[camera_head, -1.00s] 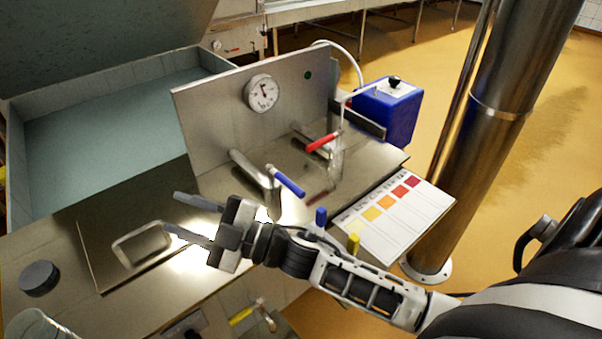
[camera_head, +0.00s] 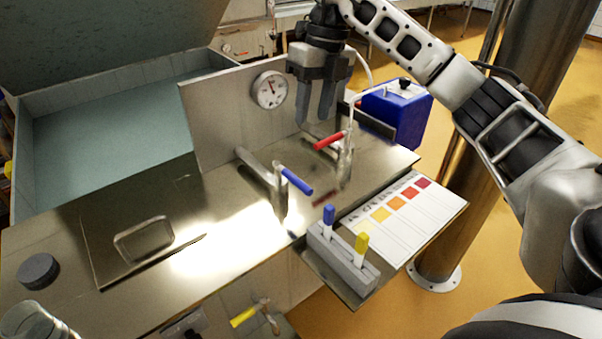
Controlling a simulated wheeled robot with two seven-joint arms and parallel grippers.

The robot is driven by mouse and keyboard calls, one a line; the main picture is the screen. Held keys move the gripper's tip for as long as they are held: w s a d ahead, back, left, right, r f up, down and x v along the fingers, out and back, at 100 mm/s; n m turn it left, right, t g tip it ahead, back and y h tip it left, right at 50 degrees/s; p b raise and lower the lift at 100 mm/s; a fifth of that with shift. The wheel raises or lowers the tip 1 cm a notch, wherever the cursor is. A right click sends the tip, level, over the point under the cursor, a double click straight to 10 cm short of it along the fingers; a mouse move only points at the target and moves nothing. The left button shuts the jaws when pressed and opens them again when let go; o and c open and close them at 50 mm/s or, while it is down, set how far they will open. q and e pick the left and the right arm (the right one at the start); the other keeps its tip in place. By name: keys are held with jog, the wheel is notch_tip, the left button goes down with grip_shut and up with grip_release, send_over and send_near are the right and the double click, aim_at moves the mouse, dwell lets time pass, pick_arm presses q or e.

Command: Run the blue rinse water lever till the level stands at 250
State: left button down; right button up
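The blue lever (camera_head: 293,181) sits on a metal tap on the steel counter and slants down to the right. The red lever (camera_head: 329,141) is on another tap behind it. My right gripper (camera_head: 315,116) points down in front of the upright steel panel, above and behind the blue lever. Its two fingers are apart with nothing between them, and it touches neither lever. A round dial (camera_head: 270,90) is on the panel; its figures are too small to read. A clear vessel (camera_head: 34,322) is cut off at the lower left, and I cannot read any level on it. My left gripper is out of view.
A rack (camera_head: 341,262) holds a blue and a yellow marker beside a colour chart (camera_head: 433,203). A blue box (camera_head: 402,112) stands behind the right counter edge. A dark puck (camera_head: 38,271) and a recessed-handle lid (camera_head: 110,255) lie at left.

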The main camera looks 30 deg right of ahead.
aim_at(300, 180)
jog(key=a+f, duration=0.1)
jog(key=f, duration=0.3)
jog(key=a+f, duration=0.1)
jog(key=f, duration=0.4)
jog(key=a+f, duration=0.1)
jog(key=f, duration=0.4)
jog(key=shift+s, duration=0.1)
jog(key=shift+d+p, duration=0.1)
jog(key=shift+p, duration=0.2)
grip_shut()
